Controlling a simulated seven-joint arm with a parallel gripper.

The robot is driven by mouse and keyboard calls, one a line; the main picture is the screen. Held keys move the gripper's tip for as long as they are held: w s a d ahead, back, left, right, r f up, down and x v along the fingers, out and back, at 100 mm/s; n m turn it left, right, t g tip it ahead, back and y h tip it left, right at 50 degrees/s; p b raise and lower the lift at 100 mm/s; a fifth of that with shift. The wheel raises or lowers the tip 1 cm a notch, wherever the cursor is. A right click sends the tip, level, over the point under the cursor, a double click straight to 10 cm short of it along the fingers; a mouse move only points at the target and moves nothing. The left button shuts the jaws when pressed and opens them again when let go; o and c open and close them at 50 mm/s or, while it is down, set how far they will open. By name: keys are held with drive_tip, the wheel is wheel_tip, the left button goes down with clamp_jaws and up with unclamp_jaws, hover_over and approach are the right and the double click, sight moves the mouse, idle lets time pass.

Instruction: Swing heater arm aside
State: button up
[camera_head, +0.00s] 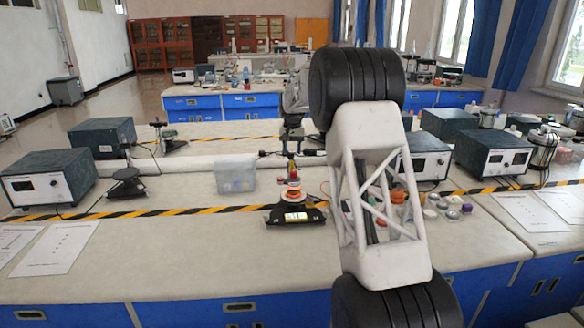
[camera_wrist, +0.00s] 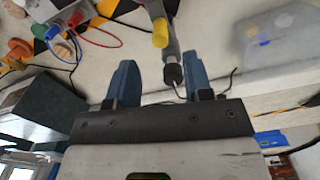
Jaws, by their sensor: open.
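A grey rod with a yellow collar and a black end (camera_wrist: 160,34), which looks like the heater arm, reaches down from the top of the wrist view. Its black end lies between the two blue fingers of my gripper (camera_wrist: 161,64), nearer the right finger. The fingers are spread apart, and I cannot tell whether one touches the rod. In the head view, my gripper (camera_head: 291,146) is above a small apparatus with a black base (camera_head: 296,216) and red and yellow parts. My own arm stands in front, and the heater arm is not clear there.
A translucent box (camera_head: 236,174) stands left of the apparatus; it also shows in the wrist view (camera_wrist: 283,34). Instrument boxes (camera_head: 50,176) stand on the left and right. Small coloured parts (camera_head: 450,207) lie on the right.

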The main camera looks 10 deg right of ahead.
sight(292, 166)
drive_tip(key=shift+f, duration=0.1)
idle(0.3)
drive_tip(key=shift+f, duration=3.8)
clamp_jaws()
